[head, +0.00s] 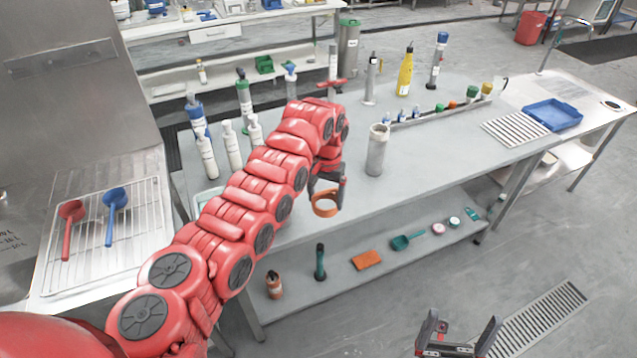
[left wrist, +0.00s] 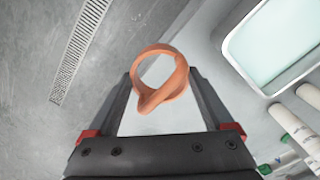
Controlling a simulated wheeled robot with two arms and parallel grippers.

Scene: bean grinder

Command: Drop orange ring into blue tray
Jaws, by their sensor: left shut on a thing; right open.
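The orange ring (head: 325,204) is held by my left gripper (head: 328,188), above the front edge of the long grey table. In the left wrist view the orange ring (left wrist: 160,82) sits between the two dark fingers of my left gripper (left wrist: 160,88), tilted, with its opening visible. The blue tray (head: 553,115) lies on the far right end of the table, well to the right of the ring. My right gripper (head: 459,335) is open and empty at the bottom of the head view, over the floor.
A grey cylinder (head: 376,150) stands on the table to the right of the ring. A rack (head: 435,117) with small bottles and a white slatted panel (head: 514,128) lie toward the tray. White bottles (head: 206,157) stand at the left. A yellow bottle (head: 405,72) stands at the back.

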